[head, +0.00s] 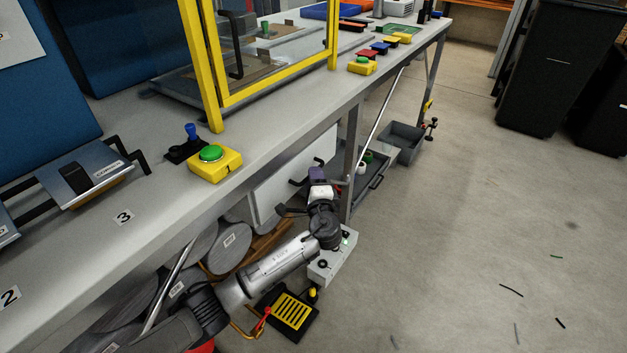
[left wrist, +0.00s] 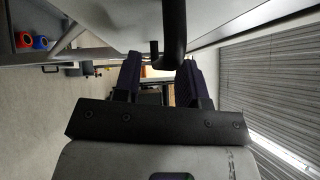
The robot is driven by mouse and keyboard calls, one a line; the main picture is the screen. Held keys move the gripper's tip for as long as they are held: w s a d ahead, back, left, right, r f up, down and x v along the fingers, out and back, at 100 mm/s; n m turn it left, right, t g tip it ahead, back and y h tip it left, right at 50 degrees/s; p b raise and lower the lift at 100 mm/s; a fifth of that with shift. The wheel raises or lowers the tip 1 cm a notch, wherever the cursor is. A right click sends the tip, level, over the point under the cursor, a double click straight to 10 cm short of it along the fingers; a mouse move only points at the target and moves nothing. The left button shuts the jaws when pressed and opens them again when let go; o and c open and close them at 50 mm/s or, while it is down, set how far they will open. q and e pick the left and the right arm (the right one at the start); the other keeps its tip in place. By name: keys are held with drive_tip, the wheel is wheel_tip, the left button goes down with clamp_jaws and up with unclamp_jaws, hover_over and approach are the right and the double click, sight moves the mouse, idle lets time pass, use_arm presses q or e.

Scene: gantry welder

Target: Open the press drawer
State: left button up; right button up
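A white drawer front (head: 272,198) is under the workbench, below the yellow-framed press. It looks closed, but my arm hides part of it. My left gripper (head: 318,174), with dark purple fingers, is in front of its right part. In the left wrist view the gripper (left wrist: 160,78) is open, its two fingers apart. A black curved handle (left wrist: 174,32) reaches down close to the right finger and the gap between the fingers. I cannot tell whether it touches a finger. My right gripper is not in view.
The workbench (head: 165,115) carries the yellow-framed press (head: 212,75) and a green button on a yellow box (head: 214,164). A grey bin (head: 402,142) stands under the bench. A yellow-black pedal (head: 291,312) lies on the floor near my arm. The floor at right is mostly clear.

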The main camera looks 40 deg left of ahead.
use_arm(q)
drive_tip(key=shift+w+a, duration=0.4)
drive_tip(key=shift+a, duration=0.05)
clamp_jaws()
idle(0.4)
